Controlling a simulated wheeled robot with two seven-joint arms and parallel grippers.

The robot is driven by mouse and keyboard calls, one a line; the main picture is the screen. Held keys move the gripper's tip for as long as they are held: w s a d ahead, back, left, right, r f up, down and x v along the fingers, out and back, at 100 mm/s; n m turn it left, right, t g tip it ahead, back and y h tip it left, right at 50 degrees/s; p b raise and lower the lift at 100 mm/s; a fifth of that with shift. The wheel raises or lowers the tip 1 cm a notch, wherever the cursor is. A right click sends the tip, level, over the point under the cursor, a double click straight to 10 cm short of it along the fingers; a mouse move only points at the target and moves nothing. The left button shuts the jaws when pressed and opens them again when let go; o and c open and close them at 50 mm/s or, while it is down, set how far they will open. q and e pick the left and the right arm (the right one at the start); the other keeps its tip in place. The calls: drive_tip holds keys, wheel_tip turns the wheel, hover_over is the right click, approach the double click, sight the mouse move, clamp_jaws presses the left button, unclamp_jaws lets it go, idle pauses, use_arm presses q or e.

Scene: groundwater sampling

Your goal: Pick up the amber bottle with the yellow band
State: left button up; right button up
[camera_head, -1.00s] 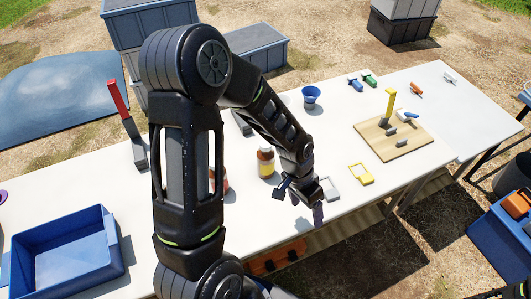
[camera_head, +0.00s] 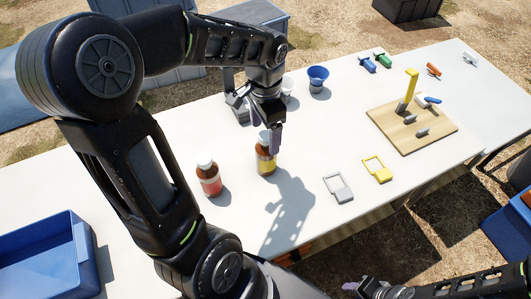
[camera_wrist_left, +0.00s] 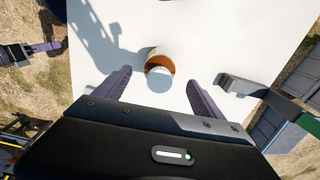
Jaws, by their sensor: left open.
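The amber bottle with the yellow band (camera_head: 264,163) stands upright on the white table, its white cap partly hidden behind my left gripper. My left gripper (camera_head: 272,138) points down at it, open and empty. In the left wrist view the bottle (camera_wrist_left: 160,58) shows from above between the two spread purple fingers (camera_wrist_left: 159,80), with space on both sides. A second amber bottle with a red band (camera_head: 209,182) stands to its left. My right gripper (camera_head: 354,287) shows only partly at the lower edge; its jaw state is unclear.
A blue funnel-like cup (camera_head: 318,78) stands behind to the right. A grey frame (camera_head: 338,188) and a yellow frame (camera_head: 377,169) lie at the front. A wooden board (camera_head: 405,138) with upright pieces is farther right. A blue bin (camera_head: 40,262) sits at left.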

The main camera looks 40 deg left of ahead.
sight(266, 149)
use_arm(q)
drive_tip(key=shift+s+d+r, duration=0.15)
drive_tip(key=shift+r, duration=0.05)
drive_tip(key=shift+f, duration=1.4)
drive_tip(key=shift+f+p, duration=0.35)
drive_tip(key=shift+f, duration=2.25)
drive_tip(key=shift+w, duration=0.2)
clamp_jaws()
